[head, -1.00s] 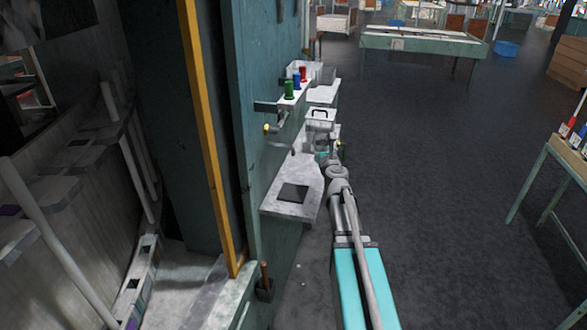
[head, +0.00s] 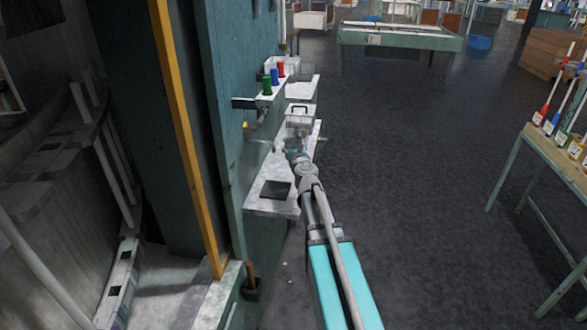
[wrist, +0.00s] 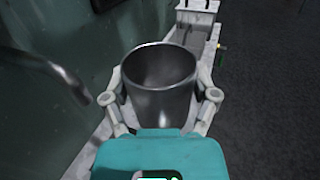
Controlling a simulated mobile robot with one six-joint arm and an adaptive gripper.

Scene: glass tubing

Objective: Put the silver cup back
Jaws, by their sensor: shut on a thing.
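The silver cup (wrist: 160,95) is upright between the two fingers of my gripper (wrist: 161,98) in the wrist view. The fingers are shut on its sides, and its open top shows empty. Below it is the pale shelf along the green wall; whether the cup touches the shelf I cannot tell. In the head view my gripper (head: 293,150) is over the narrow shelf (head: 258,205), and the cup is too small and covered to make out there.
A bent metal spout (wrist: 45,70) sticks out from the wall left of the cup. A white box with a handle (head: 299,120) stands farther along the shelf. Green, blue and red spools (head: 275,77) sit on a higher ledge.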

